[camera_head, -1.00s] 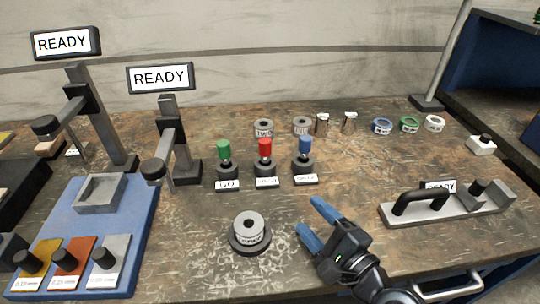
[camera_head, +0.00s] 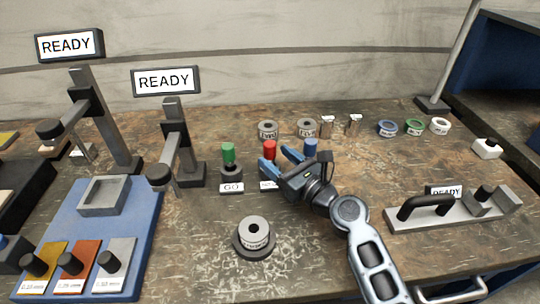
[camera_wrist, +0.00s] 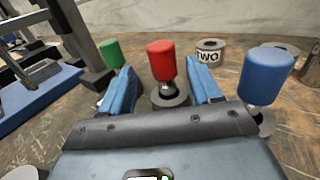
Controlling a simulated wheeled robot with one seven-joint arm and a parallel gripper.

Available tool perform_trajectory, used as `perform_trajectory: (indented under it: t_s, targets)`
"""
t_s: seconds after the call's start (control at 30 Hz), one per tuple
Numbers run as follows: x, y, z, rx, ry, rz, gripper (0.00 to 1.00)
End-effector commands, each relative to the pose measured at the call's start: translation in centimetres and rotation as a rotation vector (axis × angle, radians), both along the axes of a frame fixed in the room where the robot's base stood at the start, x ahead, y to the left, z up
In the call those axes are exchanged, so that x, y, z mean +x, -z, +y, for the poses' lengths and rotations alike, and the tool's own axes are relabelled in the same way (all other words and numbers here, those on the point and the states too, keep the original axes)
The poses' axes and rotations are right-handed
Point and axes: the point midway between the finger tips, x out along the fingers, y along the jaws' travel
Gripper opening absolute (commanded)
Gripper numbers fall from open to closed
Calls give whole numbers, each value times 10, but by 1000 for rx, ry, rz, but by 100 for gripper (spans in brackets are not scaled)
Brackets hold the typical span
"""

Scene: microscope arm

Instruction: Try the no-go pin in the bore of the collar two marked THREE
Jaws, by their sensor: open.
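A red-handled pin (camera_head: 269,149) stands in a dark holder in the middle of a row of three, its front label partly covered by my gripper. My gripper (camera_head: 277,158) is open and empty, just in front of it. In the wrist view the red pin (camera_wrist: 163,62) shows between the two blue fingers (camera_wrist: 162,72), seemingly untouched. The green pin (camera_head: 229,153), labelled GO, stands left and the blue pin (camera_head: 310,148) right. A grey collar (camera_head: 254,230) sits on a round dark base at the front; its marking is too small to read surely.
Further collars (camera_head: 307,126) stand behind the pins; one reads TWO (camera_wrist: 208,55) in the wrist view. A blue tray (camera_head: 150,215) and gauge stands reading READY are left. A handled fixture (camera_head: 445,213) is right.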

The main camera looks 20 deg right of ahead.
Motion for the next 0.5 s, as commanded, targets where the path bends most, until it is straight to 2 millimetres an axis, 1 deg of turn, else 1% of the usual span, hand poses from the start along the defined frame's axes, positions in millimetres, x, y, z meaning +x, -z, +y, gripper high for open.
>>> perform_trajectory:
  t_s: [0.03, 0.1, 0.23, 0.33, 0.5]
  targets:
    - [9, -1, 0, -1, -1, -1, 63]
    - [19, 0, 1, -2, -2, -2, 63]
    - [35, 1, 5, -2, -1, -2, 63]
    - [40, 1, 6, -2, 0, -1, 63]
    - [41, 2, 7, -2, 0, -1, 63]
